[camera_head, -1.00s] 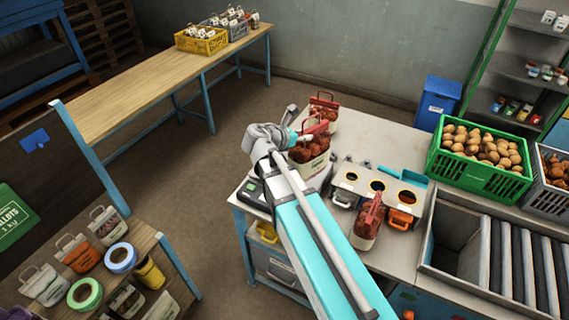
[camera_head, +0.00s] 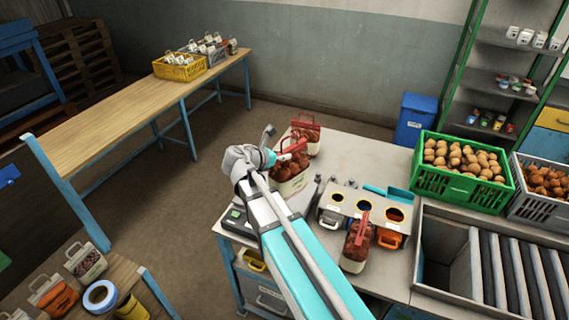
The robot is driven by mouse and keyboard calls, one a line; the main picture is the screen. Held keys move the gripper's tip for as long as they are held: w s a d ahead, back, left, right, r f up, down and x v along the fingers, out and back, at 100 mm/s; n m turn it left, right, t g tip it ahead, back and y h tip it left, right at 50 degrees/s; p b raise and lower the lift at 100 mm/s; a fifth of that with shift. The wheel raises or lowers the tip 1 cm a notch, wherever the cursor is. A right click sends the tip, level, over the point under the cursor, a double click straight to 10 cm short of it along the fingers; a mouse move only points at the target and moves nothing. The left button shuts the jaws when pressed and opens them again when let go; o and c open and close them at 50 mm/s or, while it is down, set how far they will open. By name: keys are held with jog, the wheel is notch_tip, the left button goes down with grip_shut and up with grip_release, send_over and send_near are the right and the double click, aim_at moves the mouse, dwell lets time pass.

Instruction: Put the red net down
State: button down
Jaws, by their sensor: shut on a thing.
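My gripper (camera_head: 276,156) is shut on the red handle of a red net (camera_head: 289,172), a bag of reddish-brown produce with a pale label band. The net hangs upright at the left end of the grey bench (camera_head: 340,150). Whether its base touches the surface below is hard to tell. A similar red-handled net (camera_head: 307,135) stands just behind it. Another (camera_head: 356,246) stands at the bench's front, before a white box with round openings (camera_head: 362,205). My arm hides part of the bench and of the scale (camera_head: 236,216).
A green crate of potatoes (camera_head: 465,165) and a grey crate (camera_head: 541,187) stand at the right, behind a roller conveyor (camera_head: 515,265). A teal scoop (camera_head: 388,193) lies behind the white box. A wooden table (camera_head: 130,100) at the left has wide bare room.

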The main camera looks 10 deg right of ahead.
jog(key=w+a+f+b, duration=0.2)
jog(key=w+f+b, duration=0.5)
jog(key=w, duration=0.3)
jog(key=shift+w+a+f, duration=0.25)
jog(key=shift+w+f, duration=0.05)
jog(key=shift+f, duration=0.15)
jog(key=shift+f+b, duration=0.1)
jog(key=shift+b, duration=0.25)
jog(key=shift+w+f+b, duration=0.2)
jog(key=shift+f+b, duration=0.75)
jog(key=shift+w+f+b, duration=0.15)
jog(key=shift+f+b, duration=0.8)
jog(key=shift+f, duration=0.1)
jog(key=c, duration=0.5)
grip_release()
jog(key=shift+a, duration=0.1)
